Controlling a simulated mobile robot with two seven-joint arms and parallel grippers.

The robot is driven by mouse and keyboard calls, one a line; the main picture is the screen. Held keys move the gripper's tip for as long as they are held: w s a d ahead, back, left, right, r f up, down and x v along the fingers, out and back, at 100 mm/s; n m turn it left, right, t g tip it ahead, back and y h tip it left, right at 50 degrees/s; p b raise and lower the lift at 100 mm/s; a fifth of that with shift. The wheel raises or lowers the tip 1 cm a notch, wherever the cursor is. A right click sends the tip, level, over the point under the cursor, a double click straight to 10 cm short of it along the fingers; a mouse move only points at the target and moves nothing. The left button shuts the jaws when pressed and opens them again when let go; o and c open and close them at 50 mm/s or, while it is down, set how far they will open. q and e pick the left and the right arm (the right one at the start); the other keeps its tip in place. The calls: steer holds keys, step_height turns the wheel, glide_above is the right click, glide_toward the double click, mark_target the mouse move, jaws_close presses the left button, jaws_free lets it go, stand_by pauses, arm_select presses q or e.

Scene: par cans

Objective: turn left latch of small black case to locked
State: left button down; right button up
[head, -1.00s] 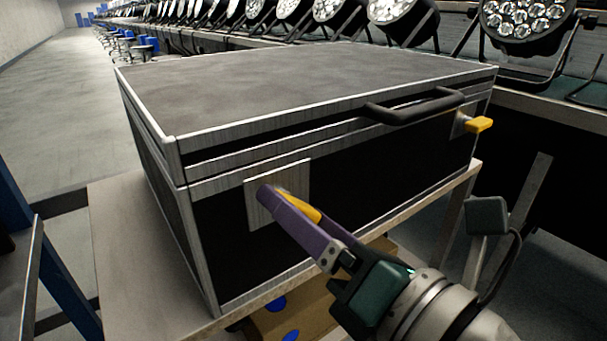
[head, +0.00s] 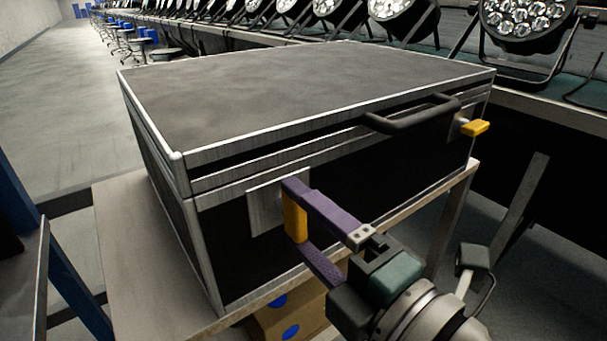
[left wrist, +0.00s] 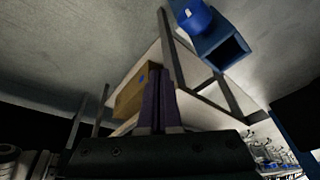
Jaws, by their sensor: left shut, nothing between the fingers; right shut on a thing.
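The small black case (head: 330,215), with a grey lid (head: 300,95) and metal edging, lies closed on a table. Its left latch (head: 293,222) is a yellow lever on a metal plate (head: 262,208) at the front; the lever now looks about upright. My right gripper (head: 299,218) has its purple fingers above and below this lever and is shut on it. The right latch (head: 476,127) is yellow and sticks out sideways. My left gripper (left wrist: 159,100) shows only in the left wrist view, with its fingers together and empty.
A black handle (head: 412,116) sticks out of the case front. The pale tabletop (head: 135,265) is bare left of the case. A cardboard box (head: 272,318) is below the table. Stage lights (head: 525,20) line a bench behind.

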steer(key=shift+m, duration=0.3)
stand_by(0.4)
steer(key=o, duration=1.2)
steer(key=shift+s+d, duration=0.15)
steer(key=shift+s, duration=0.05)
steer(key=p+v, duration=0.2)
steer(key=v, duration=0.7)
steer(key=shift+s+d, duration=0.15)
steer(key=shift+s, duration=0.05)
